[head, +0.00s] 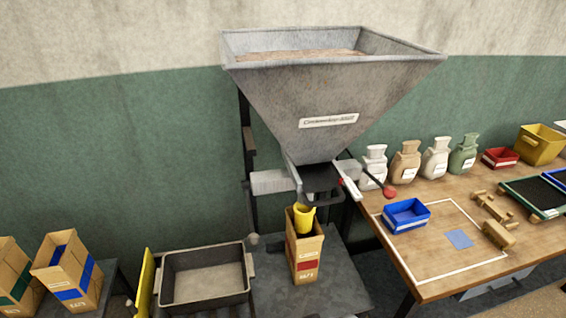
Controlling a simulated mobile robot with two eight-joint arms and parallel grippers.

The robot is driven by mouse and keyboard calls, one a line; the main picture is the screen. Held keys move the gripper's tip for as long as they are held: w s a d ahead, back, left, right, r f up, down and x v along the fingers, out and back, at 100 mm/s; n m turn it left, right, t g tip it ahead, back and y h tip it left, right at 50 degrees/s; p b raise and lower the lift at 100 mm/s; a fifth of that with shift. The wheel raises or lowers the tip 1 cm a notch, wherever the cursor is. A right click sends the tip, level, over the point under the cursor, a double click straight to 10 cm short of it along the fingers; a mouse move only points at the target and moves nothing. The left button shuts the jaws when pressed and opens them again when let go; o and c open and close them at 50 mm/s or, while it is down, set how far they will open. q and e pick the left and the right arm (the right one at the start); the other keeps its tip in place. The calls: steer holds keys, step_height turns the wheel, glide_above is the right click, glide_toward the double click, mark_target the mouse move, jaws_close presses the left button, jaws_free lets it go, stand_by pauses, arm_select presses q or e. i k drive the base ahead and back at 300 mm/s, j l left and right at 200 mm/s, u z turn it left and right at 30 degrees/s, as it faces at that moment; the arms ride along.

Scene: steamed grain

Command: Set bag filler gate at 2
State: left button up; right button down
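The bag filler is a large grey metal hopper (300,95) with brown grain in its top. A dark outlet (320,182) sits under it. Beside the outlet is a gate lever with a red knob (389,191), pointing down to the right. A small white plate (349,184) with a red mark sits near the lever's pivot; its numbers are too small to read. A brown paper bag (305,250) with a red band stands upright below the outlet. A yellow cup-like piece (304,217) is at its mouth. Neither of my grippers is in view.
A wooden table (440,270) at right holds a blue bin (407,215), several sacks (405,162) and wooden pieces (495,215). A dark open tray (203,277) stands left of the bag. Two paper bags (68,272) stand at far left.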

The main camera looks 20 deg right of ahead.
mark_target(321, 177)
steer(key=l+z, duration=0.25)
steer(key=z, duration=0.2)
steer(key=l+z, duration=0.25)
steer(key=z, duration=0.15)
